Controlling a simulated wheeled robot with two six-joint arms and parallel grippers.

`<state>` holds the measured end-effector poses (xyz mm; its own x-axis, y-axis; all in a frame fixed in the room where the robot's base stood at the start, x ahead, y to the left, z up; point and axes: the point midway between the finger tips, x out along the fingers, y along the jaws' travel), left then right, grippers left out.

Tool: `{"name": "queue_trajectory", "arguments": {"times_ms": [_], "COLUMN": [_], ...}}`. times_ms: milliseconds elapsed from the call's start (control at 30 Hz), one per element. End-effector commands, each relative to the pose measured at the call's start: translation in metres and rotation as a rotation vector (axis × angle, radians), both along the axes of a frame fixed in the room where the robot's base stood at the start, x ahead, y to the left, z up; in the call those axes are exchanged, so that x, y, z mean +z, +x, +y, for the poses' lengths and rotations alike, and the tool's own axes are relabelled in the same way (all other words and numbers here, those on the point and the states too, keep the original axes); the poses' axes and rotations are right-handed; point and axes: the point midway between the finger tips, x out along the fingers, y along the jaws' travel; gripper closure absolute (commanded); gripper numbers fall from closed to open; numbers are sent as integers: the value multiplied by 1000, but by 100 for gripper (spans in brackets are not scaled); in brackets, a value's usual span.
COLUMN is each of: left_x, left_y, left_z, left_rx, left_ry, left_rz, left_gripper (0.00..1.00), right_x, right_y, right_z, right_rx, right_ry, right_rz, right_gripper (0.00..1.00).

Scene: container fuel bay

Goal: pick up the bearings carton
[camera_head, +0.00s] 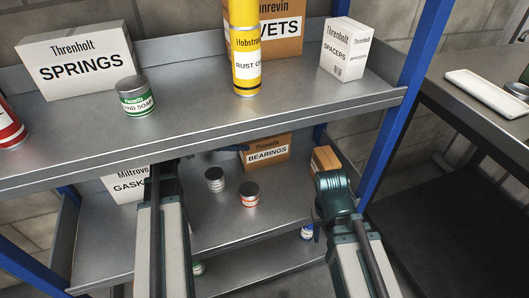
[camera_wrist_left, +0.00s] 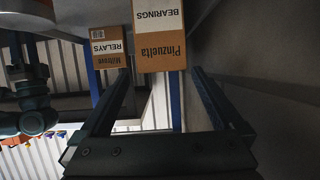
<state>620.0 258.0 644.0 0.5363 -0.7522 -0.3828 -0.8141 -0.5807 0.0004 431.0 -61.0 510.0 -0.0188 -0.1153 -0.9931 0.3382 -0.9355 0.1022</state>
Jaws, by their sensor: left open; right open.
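The bearings carton (camera_head: 266,150) is a brown box with a white label, standing at the back of the lower shelf. In the left wrist view the carton (camera_wrist_left: 159,35) appears upside down, just beyond the fingertips. My left gripper (camera_wrist_left: 160,73) is open, with its two fingers apart and nothing between them. In the head view my left arm reaches under the upper shelf, whose edge hides much of the hand. My right gripper (camera_head: 331,181) is at the lower shelf's right end, in front of a brown box; its fingers are hard to make out.
The brown relays carton (camera_wrist_left: 109,47) is beside the bearings carton. The gasket carton (camera_head: 124,185) and two small tins (camera_head: 215,180) (camera_head: 249,194) share the lower shelf. The upper shelf's front edge (camera_head: 230,130) overhangs, and a blue post (camera_head: 400,90) stands at right.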

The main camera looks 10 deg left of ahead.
Motion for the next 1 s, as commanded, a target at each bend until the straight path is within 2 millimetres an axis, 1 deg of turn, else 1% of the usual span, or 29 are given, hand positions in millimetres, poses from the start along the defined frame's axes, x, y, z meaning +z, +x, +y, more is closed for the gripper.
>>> {"name": "queue_trajectory", "arguments": {"times_ms": [33,200,300,500,633,833,900,1000], "left_x": [-8,-15,-16,-16,-22,-38,-41,-42], "left_y": [6,18,21,22,27,43,48,52], "left_z": [-8,-25,-29,-31,-35,-52,-60,-65], "left_rx": [-3,-1,0,1,0,-3,-2,0], "left_ry": [1,0,0,0,0,1,0,0], "left_rz": [-1,0,0,0,0,-1,0,0], "left_gripper": [0,0,0,0,0,0,0,0], "right_x": [-8,-15,-16,-16,-22,-38,-41,-42], "right_y": [0,0,0,0,0,0,0,0], "right_z": [0,0,1,1,1,1,1,1], "right_rx": [1,3,3,4,4,5,4,3], "right_ry": [1,2,2,2,3,5,5,4], "right_rz": [0,0,0,0,1,0,0,0], "right_gripper": [50,50,50,50,50,50,50,50]}}
